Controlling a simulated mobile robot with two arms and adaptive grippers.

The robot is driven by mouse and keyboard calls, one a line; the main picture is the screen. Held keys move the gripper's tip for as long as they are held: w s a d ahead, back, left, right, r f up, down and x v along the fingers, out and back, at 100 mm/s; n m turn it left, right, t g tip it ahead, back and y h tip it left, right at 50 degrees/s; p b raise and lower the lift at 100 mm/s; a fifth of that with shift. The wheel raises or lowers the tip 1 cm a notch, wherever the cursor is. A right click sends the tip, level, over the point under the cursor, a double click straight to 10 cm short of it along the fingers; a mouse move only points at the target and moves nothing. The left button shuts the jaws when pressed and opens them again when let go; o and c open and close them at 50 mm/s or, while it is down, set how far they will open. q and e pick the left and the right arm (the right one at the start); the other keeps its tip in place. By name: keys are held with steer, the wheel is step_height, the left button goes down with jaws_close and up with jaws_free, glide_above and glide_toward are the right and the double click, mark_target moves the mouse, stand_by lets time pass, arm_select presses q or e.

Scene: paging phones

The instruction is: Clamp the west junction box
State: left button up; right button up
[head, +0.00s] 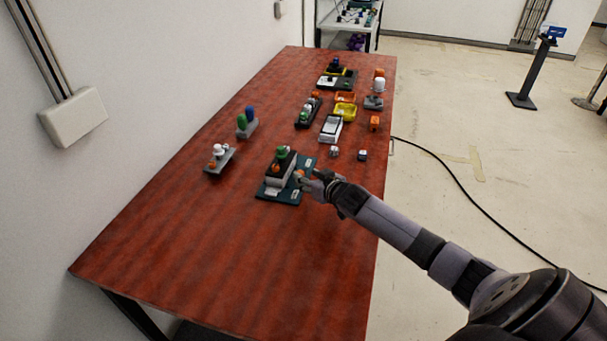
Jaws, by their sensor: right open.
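A dark teal base plate (297,191) lies on the table, turned slightly. On it stands a grey and black block (276,181) with a green piece and orange pieces on top. An orange piece also shows at the plate's right side, close to my gripper. No label that I can read marks any of these as the west junction box. My right gripper (308,180) is open at the right edge of the plate, fingers pointing left; whether it touches anything is too small to tell. My left gripper is not in view.
The red-brown table (240,270) is clear in front. A grey holder (219,162) with white knobs and a holder (246,128) with green and blue pieces stand left. Farther back are a white tray (331,128), yellow bins (345,111) and small items. A wall (190,60) runs along the left.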

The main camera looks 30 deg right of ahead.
mark_target(301, 173)
steer(key=shift+x, duration=1.2)
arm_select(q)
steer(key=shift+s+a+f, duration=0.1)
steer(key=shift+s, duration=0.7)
arm_select(e)
steer(key=shift+w+f, duration=0.2)
steer(key=shift+w, duration=0.35)
steer(key=shift+c, duration=0.4)
jaws_close()
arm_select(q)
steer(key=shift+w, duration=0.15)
arm_select(e)
steer(key=shift+d, duration=0.1)
